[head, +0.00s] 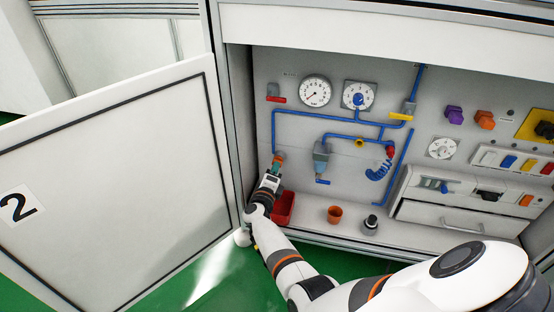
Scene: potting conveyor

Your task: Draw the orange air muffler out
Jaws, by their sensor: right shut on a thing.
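My right gripper (274,175) is at the lower end of the left blue pipe, in front of the cabinet's back panel. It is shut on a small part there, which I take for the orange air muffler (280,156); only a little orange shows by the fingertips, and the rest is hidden. Whether the part is still seated in the pipe end cannot be told. My right arm reaches in from the lower right. My left gripper is not in view.
A red bin (284,208), an orange cup (335,214) and a dark-topped fitting (371,223) stand on the cabinet floor. Blue pipes (325,113) and gauges (315,91) fill the panel. The open door (115,190) bounds the left side. A drawer unit (455,218) is at right.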

